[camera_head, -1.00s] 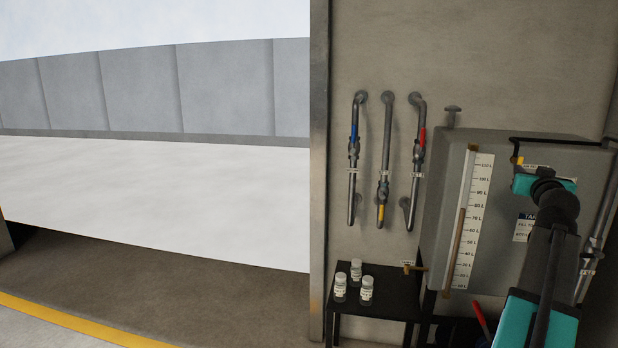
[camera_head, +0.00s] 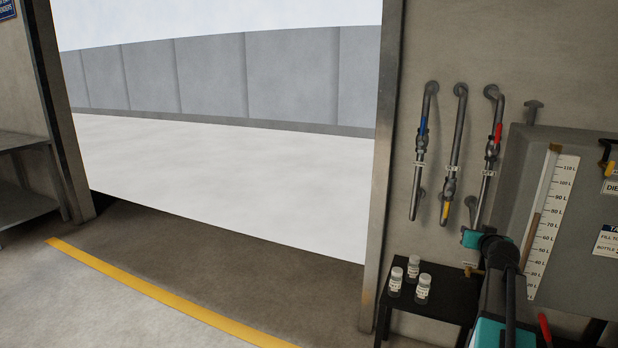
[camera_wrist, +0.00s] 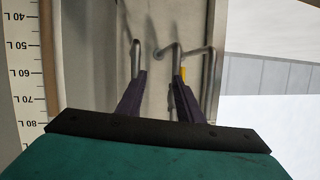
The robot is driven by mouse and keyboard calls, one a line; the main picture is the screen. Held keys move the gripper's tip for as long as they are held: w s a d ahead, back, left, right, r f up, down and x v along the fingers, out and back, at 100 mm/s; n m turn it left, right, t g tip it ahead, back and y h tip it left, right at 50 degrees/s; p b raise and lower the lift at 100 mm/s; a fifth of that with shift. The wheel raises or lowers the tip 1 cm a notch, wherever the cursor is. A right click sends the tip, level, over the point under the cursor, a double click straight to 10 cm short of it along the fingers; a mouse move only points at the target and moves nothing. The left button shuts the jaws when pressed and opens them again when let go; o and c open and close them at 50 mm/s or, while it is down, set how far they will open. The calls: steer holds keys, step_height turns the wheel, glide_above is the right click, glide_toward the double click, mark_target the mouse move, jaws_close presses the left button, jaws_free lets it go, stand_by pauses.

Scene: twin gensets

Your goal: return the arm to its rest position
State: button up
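My arm (camera_head: 495,278), teal and black, rises from the bottom right of the head view. Its teal end overlaps the tank's left edge, near the lower ends of the pipes. The fingers cannot be made out there. In the wrist view my gripper (camera_wrist: 159,80) shows two dark fingers standing apart, with only wall and pipes seen between them. It is open and holds nothing.
A grey tank (camera_head: 590,155) with a litre gauge (camera_head: 552,215) stands at the right. Three valved pipes (camera_head: 455,150) are on the wall. A black side table (camera_head: 440,298) carries three small bottles. A wide doorway opens at the left, with a yellow floor line (camera_head: 170,297) before it.

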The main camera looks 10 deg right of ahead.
steer(key=w+a+f+n+g+y, duration=0.1)
steer(key=w+a+f+n+y, duration=0.15)
steer(key=a+f, duration=0.95)
steer(key=w+a+f+n+g+y, duration=0.1)
steer(key=w+a+f+g+y, duration=0.15)
steer(key=a+f, duration=0.95)
steer(key=s+a+f+n+g+y, duration=0.15)
steer(key=s+a+f, duration=0.25)
steer(key=a+f, duration=0.55)
steer(key=s+a+f+g+y, duration=0.15)
steer(key=s+a+f, duration=0.25)
steer(key=a+f, duration=0.6)
steer(key=s+a+f+n+g, duration=0.1)
steer(key=s+a+f+g, duration=0.2)
steer(key=s+a+f, duration=0.55)
steer(key=s+a+f+n+g, duration=0.1)
steer(key=s+a+f+g, duration=0.2)
steer(key=s+f, duration=0.55)
steer(key=s+d+r+g+h, duration=0.1)
steer(key=s+g, duration=0.5)
steer(key=s, duration=1.6)
steer(key=shift+s+d+m+h, duration=0.3)
steer(key=shift+s+d, duration=0.05)
steer(key=shift+d, duration=0.15)
